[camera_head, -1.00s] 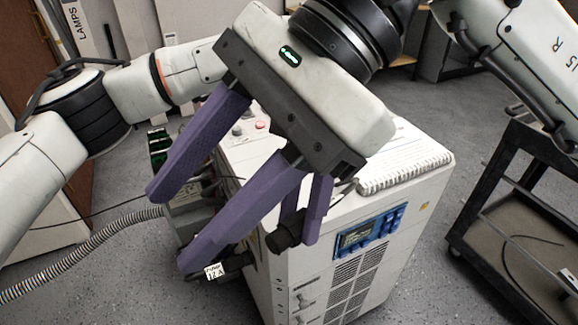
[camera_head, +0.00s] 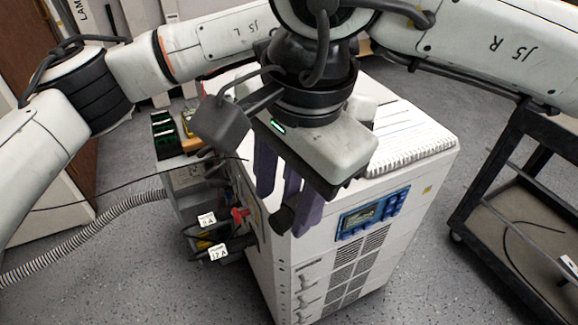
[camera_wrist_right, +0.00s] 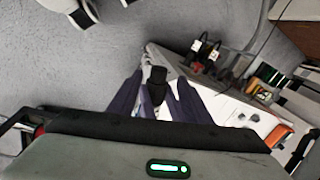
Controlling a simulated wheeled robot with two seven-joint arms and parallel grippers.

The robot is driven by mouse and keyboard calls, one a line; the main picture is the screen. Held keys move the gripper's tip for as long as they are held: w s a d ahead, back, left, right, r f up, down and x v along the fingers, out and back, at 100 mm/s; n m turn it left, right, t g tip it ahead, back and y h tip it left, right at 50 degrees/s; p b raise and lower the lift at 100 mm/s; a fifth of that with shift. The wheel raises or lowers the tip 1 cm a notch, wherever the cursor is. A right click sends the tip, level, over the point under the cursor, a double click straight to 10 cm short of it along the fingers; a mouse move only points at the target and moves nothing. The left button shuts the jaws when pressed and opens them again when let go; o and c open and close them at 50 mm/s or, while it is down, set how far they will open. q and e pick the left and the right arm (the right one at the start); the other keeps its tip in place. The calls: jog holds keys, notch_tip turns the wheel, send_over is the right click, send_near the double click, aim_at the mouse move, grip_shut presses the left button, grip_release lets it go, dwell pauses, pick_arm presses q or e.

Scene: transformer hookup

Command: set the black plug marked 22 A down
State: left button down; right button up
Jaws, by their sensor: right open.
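A black plug (camera_head: 282,218) shows by the front left upper corner of the white cabinet; its marking cannot be read. It also shows in the right wrist view (camera_wrist_right: 157,77), between purple fingers. My right gripper (camera_head: 285,190) is open above it, its purple fingers pointing down; it also shows in the right wrist view (camera_wrist_right: 157,95). A black plug with a white label (camera_head: 219,254), apparently 12 A or 22 A, is at the cabinet's left side.
The white cabinet (camera_head: 345,270) has a blue panel (camera_head: 372,212) and a spiral notebook (camera_head: 412,140) on top. Another labelled plug (camera_head: 206,219) and a red connector (camera_head: 240,215) are on its left. A ribbed hose (camera_head: 90,252) runs left. A black cart (camera_head: 510,190) stands right.

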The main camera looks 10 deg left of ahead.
aim_at(281, 215)
jog(key=shift+w+a+f, duration=0.1)
jog(key=shift+a+f, duration=0.05)
jog(key=shift+f, duration=0.75)
jog(key=shift+w+a+f, duration=0.1)
jog(key=shift+a+f, duration=0.05)
jog(key=shift+f, duration=0.75)
grip_shut()
pick_arm(q)
jog(key=c, duration=1.3)
grip_release()
jog(key=shift+o, duration=0.2)
